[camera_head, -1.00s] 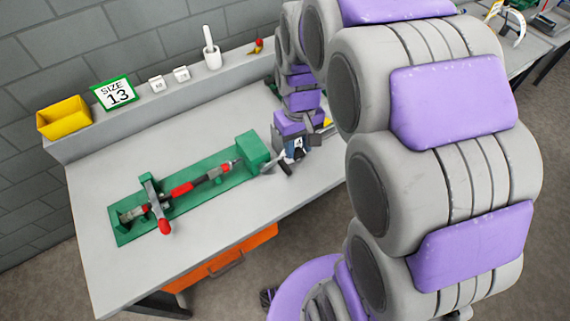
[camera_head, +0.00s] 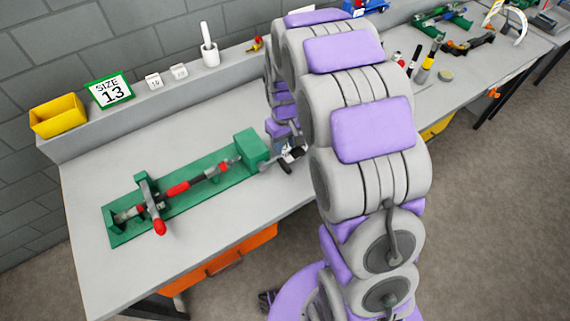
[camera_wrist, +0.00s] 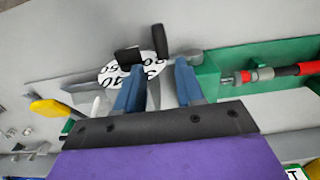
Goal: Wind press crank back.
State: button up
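The green press (camera_head: 190,196) lies along the bench, with a red-and-grey tool in it and a green block (camera_head: 252,147) at its right end. Its crank, with a dark grip (camera_head: 285,167), is at that end. In the wrist view the grey crank hub (camera_wrist: 190,55) is beside the green block (camera_wrist: 210,75), and a black upright grip (camera_wrist: 160,40) stands just beyond my fingertips. My gripper (camera_wrist: 158,68) has its two blue fingers apart, close to the crank. I cannot tell whether a finger touches the crank.
A back ledge carries a yellow bin (camera_head: 58,116), a "SIZE 13" sign (camera_head: 109,90), small white cards and a white holder (camera_head: 210,52). An orange drawer (camera_head: 222,262) is under the bench. The bench's left end is clear.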

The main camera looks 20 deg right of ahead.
aim_at(285, 164)
notch_tip(285, 164, down, 10)
jog(key=shift+f+b, duration=0.1)
jog(key=shift+b, duration=0.95)
jog(key=shift+c, duration=0.3)
grip_shut()
